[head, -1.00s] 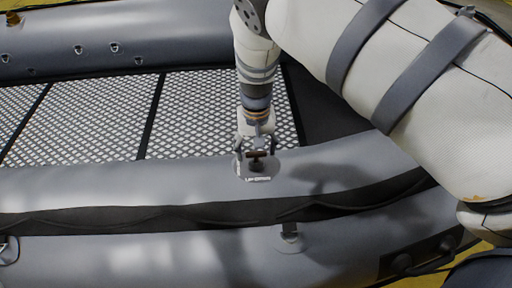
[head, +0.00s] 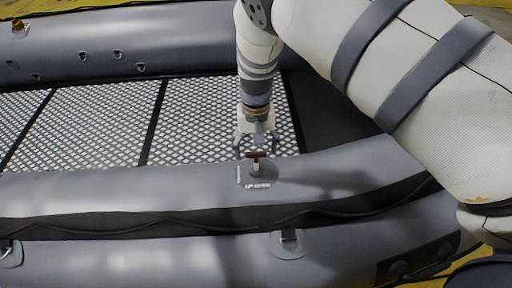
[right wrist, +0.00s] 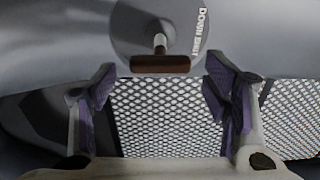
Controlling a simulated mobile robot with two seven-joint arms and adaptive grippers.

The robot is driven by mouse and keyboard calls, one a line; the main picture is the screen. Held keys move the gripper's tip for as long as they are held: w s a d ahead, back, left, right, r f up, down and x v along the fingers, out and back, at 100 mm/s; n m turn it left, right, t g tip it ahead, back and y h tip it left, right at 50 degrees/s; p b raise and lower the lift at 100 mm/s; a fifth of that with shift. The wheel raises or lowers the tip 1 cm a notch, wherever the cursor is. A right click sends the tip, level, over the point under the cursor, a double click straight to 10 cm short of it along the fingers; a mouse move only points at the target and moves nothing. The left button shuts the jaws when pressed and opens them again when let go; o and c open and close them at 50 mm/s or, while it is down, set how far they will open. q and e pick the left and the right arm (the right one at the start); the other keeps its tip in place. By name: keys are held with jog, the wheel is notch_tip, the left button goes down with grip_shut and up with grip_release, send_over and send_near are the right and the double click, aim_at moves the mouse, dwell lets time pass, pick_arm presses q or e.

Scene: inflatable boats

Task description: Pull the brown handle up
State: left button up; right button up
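The brown handle (head: 257,155) is a short crossbar on a pale stem. It stands up from a round grey patch (head: 268,177) with white lettering on the boat's near inner tube. In the right wrist view the brown handle (right wrist: 160,64) lies across the picture, just beyond and between my fingertips. My right gripper (head: 256,141) is open and empty, right behind the handle in the head view. Its two purple-padded fingers are spread wide in the right wrist view (right wrist: 160,80), and neither visibly touches the handle. My left gripper is not in view.
The grey inflatable boat's near tube (head: 120,195) runs across the picture. A white patterned floor (head: 100,115) lies behind it, and a far tube (head: 110,45) beyond.

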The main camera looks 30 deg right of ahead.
aim_at(256, 152)
jog(key=shift+f, duration=0.1)
notch_tip(256, 152, up, 12)
dwell(0.4)
jog(key=s+d+f+p, duration=0.1)
jog(key=s+f, duration=0.3)
jog(key=s, duration=0.3)
jog(key=s+d+f+n+g+h+p, duration=0.1)
jog(key=s+f+p, duration=0.1)
jog(key=s+f, duration=0.2)
jog(key=s+d+f+n+p, duration=0.1)
jog(key=s+f, duration=0.3)
jog(key=s, duration=0.6)
jog(key=shift+d+g, duration=0.2)
jog(key=shift+g, duration=0.2)
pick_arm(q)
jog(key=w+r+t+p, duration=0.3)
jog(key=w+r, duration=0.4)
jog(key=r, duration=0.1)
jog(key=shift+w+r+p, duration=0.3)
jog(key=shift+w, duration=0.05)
pick_arm(e)
jog(key=s+a+r+n, duration=0.1)
jog(key=s+a, duration=0.1)
jog(key=s, duration=0.9)
jog(key=s+a+r+n+y, duration=0.1)
jog(key=s+a, duration=0.2)
jog(key=s, duration=0.8)
jog(key=shift+r+n+g, duration=0.3)
